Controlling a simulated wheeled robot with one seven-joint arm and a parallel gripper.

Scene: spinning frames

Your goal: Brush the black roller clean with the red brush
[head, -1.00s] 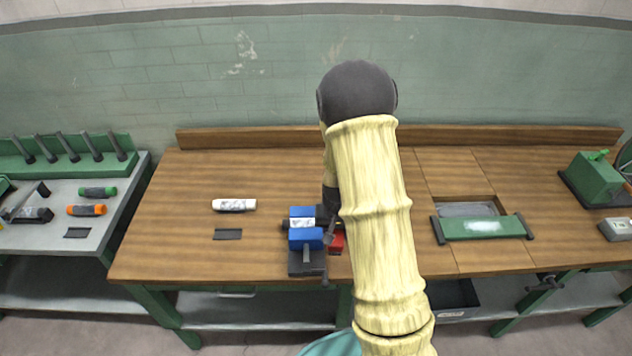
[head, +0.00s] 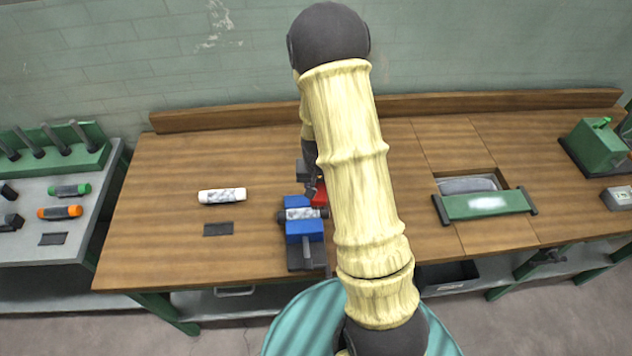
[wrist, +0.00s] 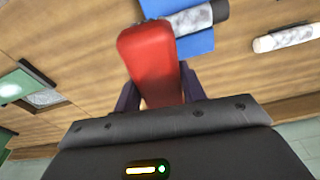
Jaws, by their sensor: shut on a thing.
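The black roller (head: 302,214) lies across the blue vise (head: 304,232), with a dark end showing and patchy grey-white covering its middle. In the wrist view the roller (wrist: 190,20) is just beyond the brush. My gripper (head: 309,180) is shut on the red brush (head: 320,194), behind and slightly right of the roller in the head view. In the wrist view the brush (wrist: 152,60) stands between the two dark fingers and overlaps the blue jaw. I cannot tell whether the brush touches the roller. My arm partly covers the right side of this area.
A white-ended roller (head: 222,195) and a dark flat pad (head: 218,229) lie left of the vise. Green and orange rollers (head: 60,212) lie on the grey side bench. The left tabletop is mostly clear.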

